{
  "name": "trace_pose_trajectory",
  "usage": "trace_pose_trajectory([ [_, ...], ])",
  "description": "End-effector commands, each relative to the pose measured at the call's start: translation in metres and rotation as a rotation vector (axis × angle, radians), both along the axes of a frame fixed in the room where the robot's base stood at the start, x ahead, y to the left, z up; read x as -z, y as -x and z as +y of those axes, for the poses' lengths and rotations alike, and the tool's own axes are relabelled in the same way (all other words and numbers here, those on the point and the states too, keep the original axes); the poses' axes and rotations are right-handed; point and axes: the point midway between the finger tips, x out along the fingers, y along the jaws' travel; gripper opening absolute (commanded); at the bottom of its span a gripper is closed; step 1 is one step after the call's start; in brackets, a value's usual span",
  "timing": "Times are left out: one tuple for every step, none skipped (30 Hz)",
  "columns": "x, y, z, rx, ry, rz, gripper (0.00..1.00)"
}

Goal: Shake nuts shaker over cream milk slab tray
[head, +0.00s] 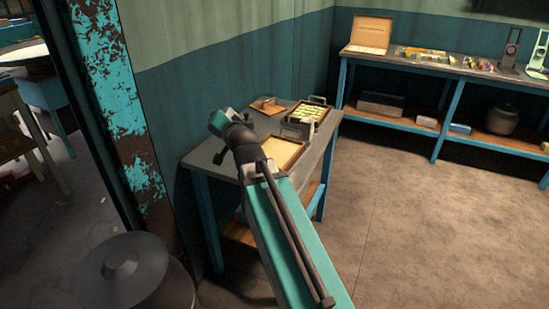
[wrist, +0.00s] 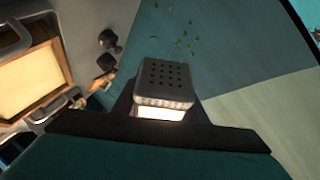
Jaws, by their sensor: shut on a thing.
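My gripper (wrist: 163,112) is shut on the nuts shaker (wrist: 165,82), a grey metal box with a perforated top and a pale lower part. Several small green bits (wrist: 178,38) show beyond the holes against the teal wall, apart from the shaker. The cream milk slab tray (wrist: 65,62), wood-framed with a smooth pale yellow filling, lies at the left of the wrist view. In the head view this tray (head: 299,163) is on the small table, partly behind my arm. There, my arm's end is left of the tray, and the shaker and fingertips cannot be made out.
The small table (head: 205,157) stands against the teal wall. A metal tray with green pieces (head: 308,111) and a wooden board (head: 267,105) are at its back. A long shelf table (head: 400,68) stands at right. The floor (head: 430,220) between is clear. A dark round bin (head: 125,268) is at lower left.

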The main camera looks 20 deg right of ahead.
Motion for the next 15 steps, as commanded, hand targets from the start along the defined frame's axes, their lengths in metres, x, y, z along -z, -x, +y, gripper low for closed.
trace_pose_trajectory([
  [-0.001,0.0,0.0,0.0,0.0,-0.001,0.13],
  [-0.001,0.0,0.0,0.0,0.0,-0.001,0.13],
  [-0.001,0.0,0.0,0.0,0.0,-0.001,0.13],
  [-0.001,0.0,0.0,0.0,0.0,-0.001,0.13],
  [-0.002,0.0,0.0,0.0,0.0,-0.001,0.13],
  [-0.004,-0.001,0.0,0.0,0.0,-0.001,0.13],
  [-0.007,-0.001,-0.001,0.0,0.0,-0.001,0.13],
  [-0.01,-0.001,-0.001,0.0,0.0,-0.001,0.13],
  [-0.014,-0.002,-0.002,0.0,0.0,-0.001,0.13],
  [-0.017,-0.003,-0.003,0.0,-0.001,-0.001,0.13],
  [-0.021,-0.003,-0.004,0.0,-0.001,-0.001,0.13],
  [-0.025,-0.004,-0.004,0.0,-0.001,0.0,0.13],
  [-0.028,-0.005,-0.005,0.0,-0.001,0.0,0.13],
  [-0.03,-0.005,-0.006,0.0,-0.001,0.0,0.13],
  [-0.031,-0.005,-0.006,0.0,-0.001,0.0,0.13],
])
